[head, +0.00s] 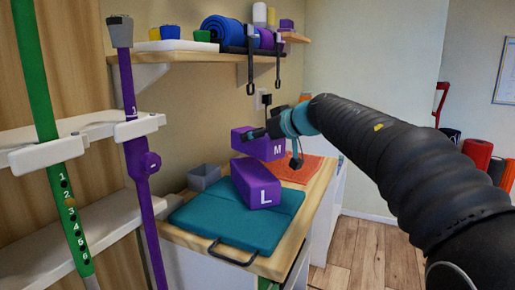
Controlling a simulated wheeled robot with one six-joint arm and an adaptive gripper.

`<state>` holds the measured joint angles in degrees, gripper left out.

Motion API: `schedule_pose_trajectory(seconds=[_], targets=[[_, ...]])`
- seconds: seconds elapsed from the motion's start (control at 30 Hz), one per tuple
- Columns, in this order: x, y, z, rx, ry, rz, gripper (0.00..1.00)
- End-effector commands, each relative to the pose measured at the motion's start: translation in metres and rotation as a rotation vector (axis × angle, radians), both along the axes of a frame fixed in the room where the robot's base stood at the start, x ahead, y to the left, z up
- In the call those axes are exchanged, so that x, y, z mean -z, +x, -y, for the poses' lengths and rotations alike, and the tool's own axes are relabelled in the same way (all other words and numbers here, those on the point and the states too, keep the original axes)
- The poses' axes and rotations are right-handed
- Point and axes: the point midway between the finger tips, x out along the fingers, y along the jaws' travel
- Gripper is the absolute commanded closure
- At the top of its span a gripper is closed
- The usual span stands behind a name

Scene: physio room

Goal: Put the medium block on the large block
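The large block (251,188), purple with a white L, lies on a teal folded mat (215,222) on the wooden counter. The medium block (265,151), purple with a white M, is directly above the large block in the head view, slightly tilted. I cannot tell whether the two blocks touch or a small gap is between them. My gripper (262,132) reaches in from the right, its dark fingers at the top of the medium block, and looks shut on it. The fingertips are small and partly hidden.
A grey open bin (203,177) stands at the counter's back left. An orange-red mat (302,169) lies behind the blocks. A wall shelf (180,52) with rolls and hanging straps is above. Green (50,140) and purple (133,130) upright bars stand at left.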

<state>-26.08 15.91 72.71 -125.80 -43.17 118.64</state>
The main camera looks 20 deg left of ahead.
Motion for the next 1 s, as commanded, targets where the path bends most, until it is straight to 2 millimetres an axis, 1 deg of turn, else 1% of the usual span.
schedule_pose_trajectory(seconds=[0.03,0.1,0.2,0.43,0.6,0.63,0.67,0.7,1.0], targets=[[0.012,0.0,0.0,0.0,0.0,-0.001,0.67],[0.022,0.0,0.0,0.001,0.001,-0.002,0.67],[0.031,0.0,0.0,0.0,0.0,0.0,0.67],[0.03,0.0,0.0,0.0,0.0,0.0,0.67],[0.032,0.0,0.0,-0.001,0.001,-0.001,0.67],[0.033,0.0,0.0,-0.001,0.0,0.0,0.22],[0.033,0.0,0.0,-0.001,0.0,0.0,0.15],[0.033,0.0,0.0,-0.001,0.0,0.0,0.05],[0.033,0.0,0.0,0.0,0.0,0.0,0.05]])
